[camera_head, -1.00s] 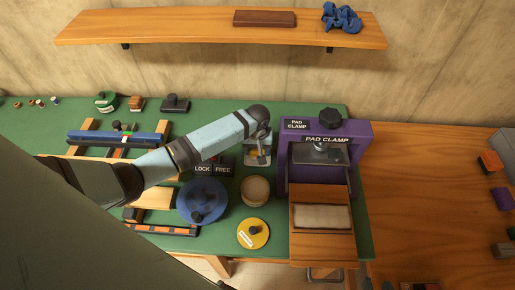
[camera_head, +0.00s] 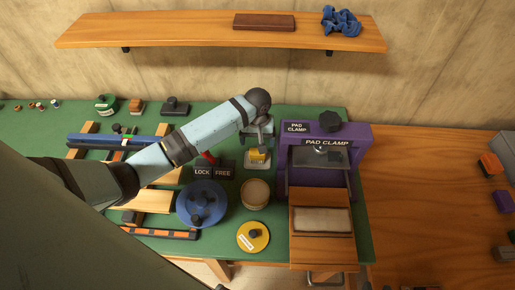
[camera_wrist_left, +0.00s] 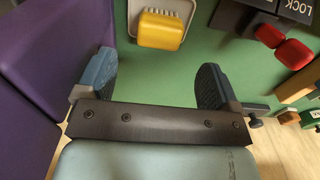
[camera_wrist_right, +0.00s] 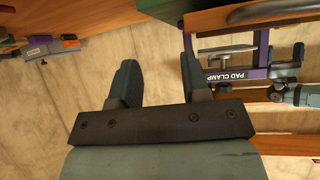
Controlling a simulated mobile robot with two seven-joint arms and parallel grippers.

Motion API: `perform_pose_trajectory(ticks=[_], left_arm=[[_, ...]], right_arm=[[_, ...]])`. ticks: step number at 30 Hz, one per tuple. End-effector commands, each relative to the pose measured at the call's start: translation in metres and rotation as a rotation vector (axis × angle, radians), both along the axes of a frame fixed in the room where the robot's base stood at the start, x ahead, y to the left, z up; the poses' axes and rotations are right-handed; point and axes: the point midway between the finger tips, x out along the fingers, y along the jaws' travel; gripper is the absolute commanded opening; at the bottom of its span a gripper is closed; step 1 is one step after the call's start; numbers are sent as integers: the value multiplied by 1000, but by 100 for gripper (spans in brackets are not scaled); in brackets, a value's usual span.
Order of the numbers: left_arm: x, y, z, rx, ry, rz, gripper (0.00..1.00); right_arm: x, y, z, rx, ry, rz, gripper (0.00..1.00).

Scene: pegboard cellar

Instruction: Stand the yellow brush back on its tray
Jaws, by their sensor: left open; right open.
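The yellow brush (camera_head: 258,155) lies on its pale tray (camera_head: 256,167), left of the purple pad clamp. In the left wrist view the yellow brush (camera_wrist_left: 161,31) shows its smooth yellow body, with a row of pale bristle tufts along one edge, so it seems to lie on its side. The tray (camera_wrist_left: 186,9) shows around it. My left gripper (camera_wrist_left: 155,78) is open and empty, above and apart from the brush. In the head view its fingers (camera_head: 258,136) hang just over the brush. My right gripper (camera_wrist_right: 158,78) is open and empty, away from the brush.
The purple pad clamp (camera_head: 281,180) stands close right of the tray. The red lever (camera_head: 210,158) with LOCK and FREE plates (camera_head: 212,172) is to its left. A round wooden pot (camera_head: 255,193), a blue disc (camera_head: 201,204) and a yellow lid (camera_head: 253,236) lie in front.

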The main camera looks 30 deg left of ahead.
Motion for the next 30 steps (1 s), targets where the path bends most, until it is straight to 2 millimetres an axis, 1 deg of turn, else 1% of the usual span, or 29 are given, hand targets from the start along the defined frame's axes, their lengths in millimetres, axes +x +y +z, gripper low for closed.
perform_pose_trajectory(ticks=[1,3,6,9,14,30], left_arm=[[1,0,11,-1,-4,-1,87],[1,0,23,-1,-4,0,87],[0,0,36,-2,-2,0,87],[0,0,44,-1,0,1,87],[0,0,48,-1,0,1,87],[0,0,48,0,1,1,87]], right_arm=[[0,0,-1,0,0,0,43],[0,0,-1,0,0,0,43],[0,0,-1,0,-1,0,43],[0,0,0,1,-2,1,43],[1,0,0,1,-3,1,43],[1,1,1,2,-4,1,43]])
